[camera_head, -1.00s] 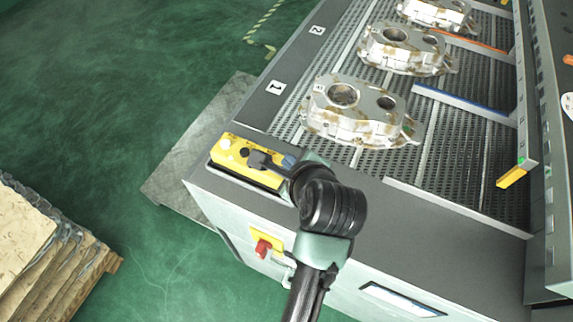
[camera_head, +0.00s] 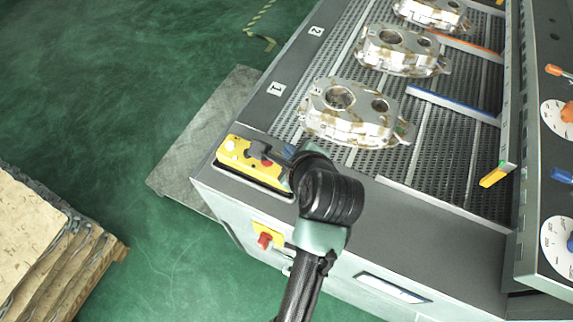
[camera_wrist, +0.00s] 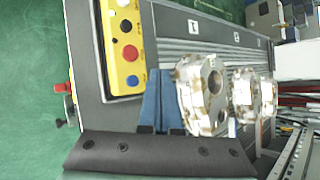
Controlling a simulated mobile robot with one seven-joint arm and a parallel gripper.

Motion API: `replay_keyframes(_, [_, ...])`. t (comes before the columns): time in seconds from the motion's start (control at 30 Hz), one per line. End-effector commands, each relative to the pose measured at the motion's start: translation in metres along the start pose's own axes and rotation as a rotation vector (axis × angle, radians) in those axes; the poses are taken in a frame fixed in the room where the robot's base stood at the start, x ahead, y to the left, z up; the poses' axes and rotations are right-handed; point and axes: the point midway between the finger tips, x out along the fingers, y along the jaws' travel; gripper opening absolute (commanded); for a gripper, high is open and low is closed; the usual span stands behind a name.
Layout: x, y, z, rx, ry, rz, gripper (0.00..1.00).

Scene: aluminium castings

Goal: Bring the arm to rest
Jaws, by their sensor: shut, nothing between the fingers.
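My arm reaches up from the bottom of the head view to the near-left corner of the machine. My gripper (camera_wrist: 159,72) shows in the wrist view as two blue fingers close together, shut and empty. They are beside the yellow control box (camera_wrist: 122,40), with castings just to their right. In the head view the gripper (camera_head: 288,152) is small and partly hidden behind my dark wrist, at the right end of the yellow control box (camera_head: 236,150). Whether it touches the box cannot be told.
Several castings (camera_head: 352,113) stand in a row on the grated bed, the nearest just beyond my wrist. A panel with dials (camera_head: 557,120) rises at the right. A red switch (camera_head: 265,240) is on the front face. Stacked slabs (camera_head: 40,240) lie at left; the green floor between is clear.

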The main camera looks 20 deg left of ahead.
Motion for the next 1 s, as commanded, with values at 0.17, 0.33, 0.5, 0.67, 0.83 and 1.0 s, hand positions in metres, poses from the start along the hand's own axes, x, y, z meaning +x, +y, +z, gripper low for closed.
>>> replay_keyframes(0.17, [0.000, 0.000, 0.000, 0.000, 0.000, 0.000, 0.00])
replay_keyframes(0.33, [0.000, 0.000, 0.000, 0.000, 0.000, 0.000, 0.00])
replay_keyframes(0.5, [0.000, 0.000, 0.000, 0.000, 0.000, 0.000, 0.00])
replay_keyframes(0.67, [-0.002, -0.011, 0.000, -0.049, 0.001, -0.040, 0.00])
replay_keyframes(0.83, [-0.031, -0.087, 0.011, -0.410, 0.049, -0.318, 0.00])
replay_keyframes(1.0, [-0.105, -0.173, 0.036, -0.890, 0.247, -0.693, 0.00])
